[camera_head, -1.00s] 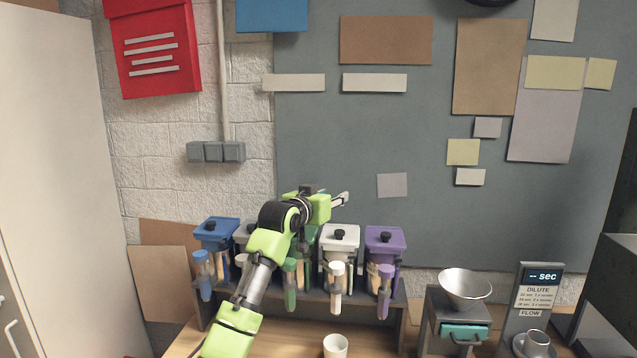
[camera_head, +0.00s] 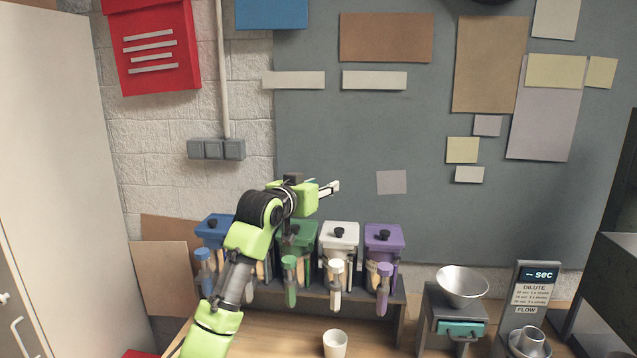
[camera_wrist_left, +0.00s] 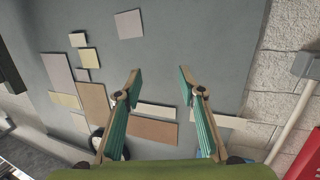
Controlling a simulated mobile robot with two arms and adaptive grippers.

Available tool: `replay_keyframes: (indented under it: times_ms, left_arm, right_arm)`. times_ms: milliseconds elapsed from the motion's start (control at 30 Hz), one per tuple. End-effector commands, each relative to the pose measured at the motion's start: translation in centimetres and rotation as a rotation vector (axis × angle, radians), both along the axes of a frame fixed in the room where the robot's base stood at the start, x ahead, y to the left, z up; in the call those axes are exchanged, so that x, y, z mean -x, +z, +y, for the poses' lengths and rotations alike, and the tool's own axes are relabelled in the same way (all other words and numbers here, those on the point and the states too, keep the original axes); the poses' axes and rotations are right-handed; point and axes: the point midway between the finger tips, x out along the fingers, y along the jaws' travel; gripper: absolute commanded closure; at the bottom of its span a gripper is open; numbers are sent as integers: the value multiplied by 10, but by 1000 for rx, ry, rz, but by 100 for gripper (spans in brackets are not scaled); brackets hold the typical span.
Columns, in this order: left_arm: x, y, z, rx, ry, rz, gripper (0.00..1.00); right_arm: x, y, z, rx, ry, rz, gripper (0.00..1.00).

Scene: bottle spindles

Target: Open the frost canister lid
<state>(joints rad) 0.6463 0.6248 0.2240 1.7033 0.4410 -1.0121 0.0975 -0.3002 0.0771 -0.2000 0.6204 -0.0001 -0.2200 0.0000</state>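A row of canisters with black-knobbed lids stands on a rack: blue (camera_head: 215,232), green (camera_head: 300,233), white (camera_head: 340,238) and purple (camera_head: 384,239). A further pale one between blue and green is mostly hidden behind my left arm. No frost label is readable; the white one is the palest in clear view, and its lid is on. My left gripper (camera_head: 331,188) is above and behind the green and white canisters, pointing right, touching no lid. In the left wrist view its fingers (camera_wrist_left: 159,72) are spread and empty, facing the wall board. My right gripper is out of view.
A white cup (camera_head: 335,344) stands on the table before the rack. The board (camera_head: 360,140) with pinned papers rises behind the rack.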

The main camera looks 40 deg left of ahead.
Motion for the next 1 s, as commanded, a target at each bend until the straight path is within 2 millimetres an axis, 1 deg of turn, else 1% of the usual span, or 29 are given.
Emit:
replay_keyframes:
  times_ms: [100, 233, 500, 633, 867, 1000]
  left_arm:
    - [6, 6, -1, -1, 0, -2, 64]
    - [9, 8, -2, -1, 0, 0, 64]
    - [10, 8, -2, 0, 0, 0, 64]
    - [10, 9, -2, -1, 0, 0, 64]
    - [10, 8, -2, -1, -1, -1, 64]
    - [20, 9, -4, -1, -1, -1, 64]
  right_arm:
    - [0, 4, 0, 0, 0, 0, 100]
    - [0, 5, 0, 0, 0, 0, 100]
    - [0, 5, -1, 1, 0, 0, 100]
    - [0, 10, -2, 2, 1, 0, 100]
    - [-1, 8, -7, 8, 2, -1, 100]
    - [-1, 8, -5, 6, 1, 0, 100]
